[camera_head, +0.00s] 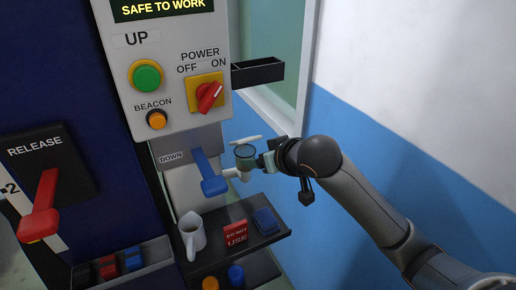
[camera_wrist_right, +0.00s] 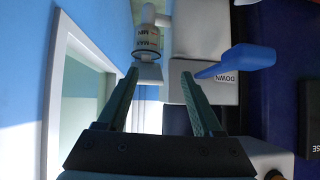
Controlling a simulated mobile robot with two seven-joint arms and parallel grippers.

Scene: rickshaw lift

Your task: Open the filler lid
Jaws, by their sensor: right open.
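The filler (camera_head: 244,152) is a small cup with a dark greenish rim on a white pipe, beside the blue DOWN lever. A thin pale piece (camera_head: 246,140) lies just above its rim; I cannot tell whether it is the lid. In the right wrist view the filler's clear body (camera_wrist_right: 148,42) shows upside down with MIN and MAX marks, and its wider grey end lies between the fingertips, nearer the left finger. My right gripper (camera_head: 264,160) is open around that end (camera_wrist_right: 159,74); contact is unclear. My left gripper is out of view.
The blue DOWN lever (camera_head: 211,176) is close left of the filler. Below is a dark shelf (camera_head: 262,240) with a white jug (camera_head: 191,234), a red sign and a blue block. A black tray (camera_head: 258,73) juts out above. A wall and window stand right.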

